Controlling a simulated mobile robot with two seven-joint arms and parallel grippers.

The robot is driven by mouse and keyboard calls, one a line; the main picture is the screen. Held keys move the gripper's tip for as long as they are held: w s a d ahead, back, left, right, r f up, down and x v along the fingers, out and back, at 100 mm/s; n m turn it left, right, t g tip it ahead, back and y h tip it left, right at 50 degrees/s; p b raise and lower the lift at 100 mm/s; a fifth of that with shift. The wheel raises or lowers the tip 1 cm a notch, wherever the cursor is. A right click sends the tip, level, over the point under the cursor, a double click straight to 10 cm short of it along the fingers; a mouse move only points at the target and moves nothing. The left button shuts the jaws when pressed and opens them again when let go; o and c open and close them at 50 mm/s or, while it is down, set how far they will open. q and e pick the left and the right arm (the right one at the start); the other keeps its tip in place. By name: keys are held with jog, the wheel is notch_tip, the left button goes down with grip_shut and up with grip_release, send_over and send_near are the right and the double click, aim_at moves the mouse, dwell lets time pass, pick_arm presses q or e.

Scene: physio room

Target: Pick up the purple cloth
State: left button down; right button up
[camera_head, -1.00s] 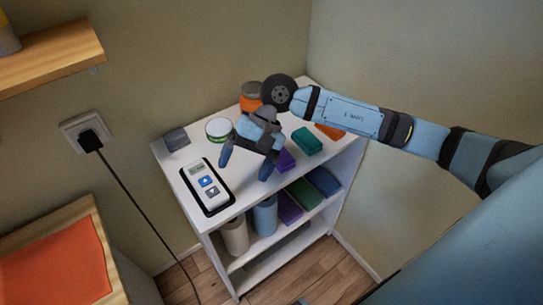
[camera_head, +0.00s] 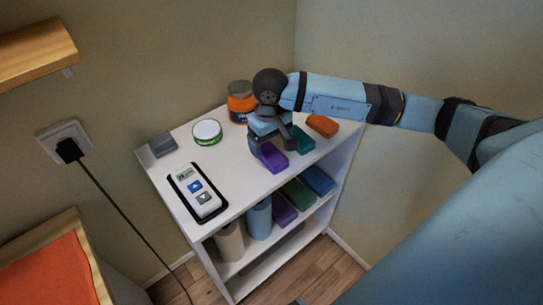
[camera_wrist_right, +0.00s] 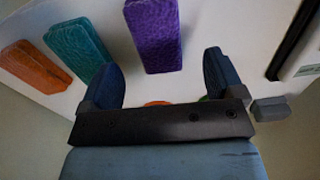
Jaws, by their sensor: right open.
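A folded purple cloth (camera_head: 272,158) lies on the white top of the shelf unit, near its front edge. In the right wrist view, the purple cloth (camera_wrist_right: 153,35) is at the top centre, ahead of the gap between my fingers. My right gripper (camera_head: 272,146) is open and empty, just behind and over the cloth in the head view. Its two dark blue fingers (camera_wrist_right: 160,72) are spread wide in the wrist view. Whether they touch the cloth or the shelf top, I cannot tell. My left gripper is not in view.
A teal folded cloth (camera_head: 301,140) and an orange one (camera_head: 322,125) lie to the right. A white-lidded jar (camera_head: 207,132), orange jar (camera_head: 240,103), grey block (camera_head: 163,145) and control device (camera_head: 197,191) share the top. Rolls and more folded cloths fill the shelf below.

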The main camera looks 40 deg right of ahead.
aim_at(272, 153)
notch_tip(272, 153, down, 5)
jog(key=shift+s+d, duration=0.1)
jog(key=c, duration=1)
notch_tip(272, 153, up, 20)
dwell(0.5)
jog(key=shift+o, duration=0.4)
